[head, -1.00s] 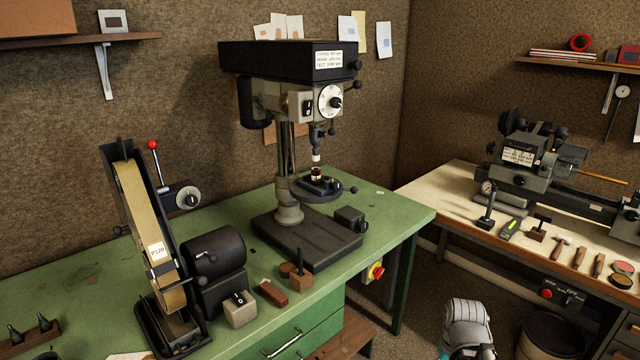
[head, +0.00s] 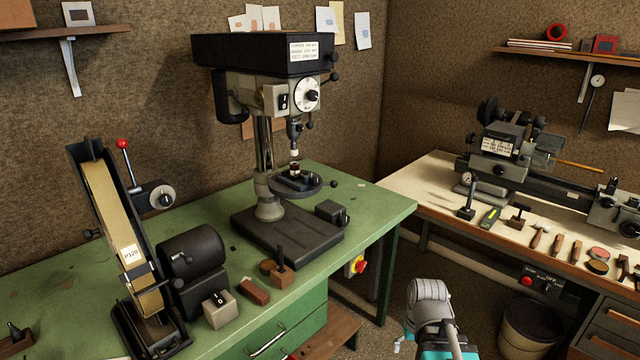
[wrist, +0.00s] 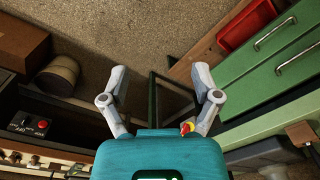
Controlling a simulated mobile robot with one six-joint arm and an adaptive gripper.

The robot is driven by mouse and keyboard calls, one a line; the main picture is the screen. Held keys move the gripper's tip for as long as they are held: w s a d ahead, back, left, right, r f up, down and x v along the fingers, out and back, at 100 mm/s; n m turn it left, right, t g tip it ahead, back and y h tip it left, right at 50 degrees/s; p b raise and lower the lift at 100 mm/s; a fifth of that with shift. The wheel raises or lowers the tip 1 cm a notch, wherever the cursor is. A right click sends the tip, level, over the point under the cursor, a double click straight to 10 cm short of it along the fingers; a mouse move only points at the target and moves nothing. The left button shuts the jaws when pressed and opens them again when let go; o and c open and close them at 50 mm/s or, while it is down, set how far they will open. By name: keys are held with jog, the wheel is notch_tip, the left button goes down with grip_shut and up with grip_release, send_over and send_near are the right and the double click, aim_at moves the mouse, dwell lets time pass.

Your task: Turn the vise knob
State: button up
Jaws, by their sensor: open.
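A small dark vise (head: 297,181) sits on the round table of the drill press (head: 265,60), under the chuck. Its knob is too small to make out surely. A second dark block with a small knob (head: 331,211) stands at the right end of the press base; I cannot tell whether it is a vise. My gripper shows in the wrist view (wrist: 160,80), its two grey fingers wide apart with nothing between them. It hangs over the floor in front of the green bench, well away from the press. In the head view its fingertips are not clear.
The green bench (head: 60,285) also holds a belt sander (head: 110,230), a grey switch box (head: 218,308) and small wooden blocks. A red and yellow stop button (head: 357,266) is on its right side. A lathe (head: 500,150) stands on the right bench.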

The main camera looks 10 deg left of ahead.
jog(key=w+a+r+n+t+y+p, duration=0.1)
jog(key=w+a+r+n+t+y, duration=0.15)
jog(key=w+a, duration=0.45)
jog(key=n+t+y+p, duration=0.4)
jog(key=n+t+y, duration=0.1)
jog(key=t+y, duration=0.5)
send_near(317, 182)
jog(key=s+d+g, duration=0.1)
jog(key=s+d, duration=0.1)
jog(key=d, duration=0.1)
jog(key=shift+w+d+y, duration=0.15)
jog(key=shift+d+y, duration=0.05)
jog(key=shift+y, duration=0.25)
jog(key=x, duration=1.3)
jog(key=shift+w+a, duration=0.25)
jog(key=shift+a, duration=0.05)
